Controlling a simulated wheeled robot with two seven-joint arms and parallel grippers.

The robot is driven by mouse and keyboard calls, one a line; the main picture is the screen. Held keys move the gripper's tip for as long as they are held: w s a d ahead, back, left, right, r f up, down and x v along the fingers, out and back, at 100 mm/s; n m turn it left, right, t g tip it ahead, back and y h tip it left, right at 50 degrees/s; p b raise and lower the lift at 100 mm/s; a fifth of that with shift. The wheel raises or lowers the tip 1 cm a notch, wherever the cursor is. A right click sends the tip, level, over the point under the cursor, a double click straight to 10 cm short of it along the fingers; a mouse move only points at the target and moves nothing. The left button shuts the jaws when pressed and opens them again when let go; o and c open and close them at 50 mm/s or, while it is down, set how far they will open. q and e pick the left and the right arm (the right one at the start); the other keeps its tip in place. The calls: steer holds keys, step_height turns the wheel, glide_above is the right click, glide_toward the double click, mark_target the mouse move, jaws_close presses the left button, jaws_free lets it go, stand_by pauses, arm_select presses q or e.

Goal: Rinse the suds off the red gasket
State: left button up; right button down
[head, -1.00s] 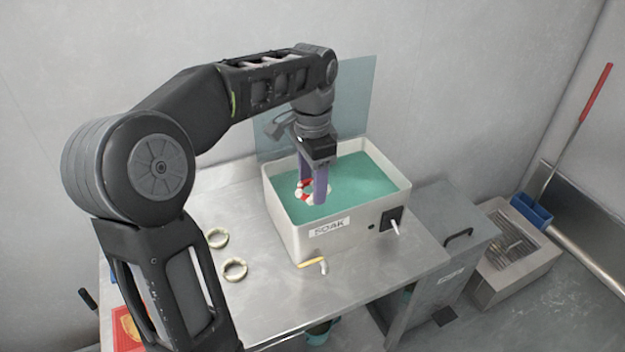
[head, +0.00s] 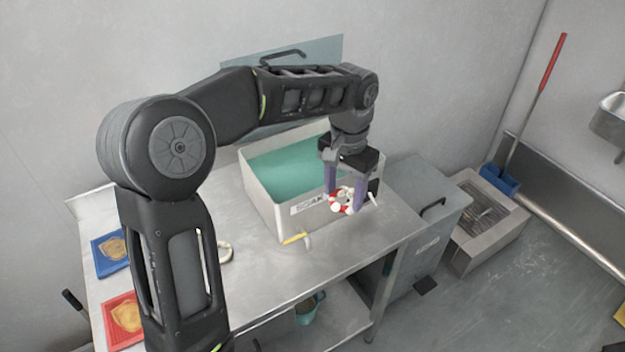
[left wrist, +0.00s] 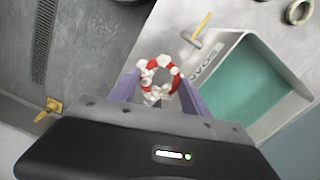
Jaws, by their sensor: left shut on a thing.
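The red gasket (head: 347,201) is a ring with white suds clumped on it. My left gripper (head: 346,199) is shut on it, its purple fingers pointing down. The gasket hangs in front of the right side of the soak tub (head: 262,204), outside the green liquid. In the left wrist view the gasket (left wrist: 160,76) sits between the fingertips, red showing between the white clumps. The tub (left wrist: 238,95) lies to its right there. My right gripper is not in view.
The steel table (head: 265,270) carries a pale ring (head: 225,251), a red tray (head: 122,318) and a blue tray (head: 110,251). A grey lidded bin (head: 425,215) stands right of the table. Beyond it is a floor basin with a grate (head: 488,222). A metal wall basin (head: 610,118) is at far right.

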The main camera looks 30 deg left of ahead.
arm_select(q)
steer(key=w+d+f+n+b, duration=0.1)
steer(key=w+d+f+b, duration=0.1)
steer(key=d+f+b, duration=0.2)
step_height(320, 180, down, 2)
steer(key=shift+w+d+n, duration=0.3)
steer(key=shift+d+n, duration=0.1)
steer(key=shift+d, duration=0.3)
steer(key=shift+d, duration=0.1)
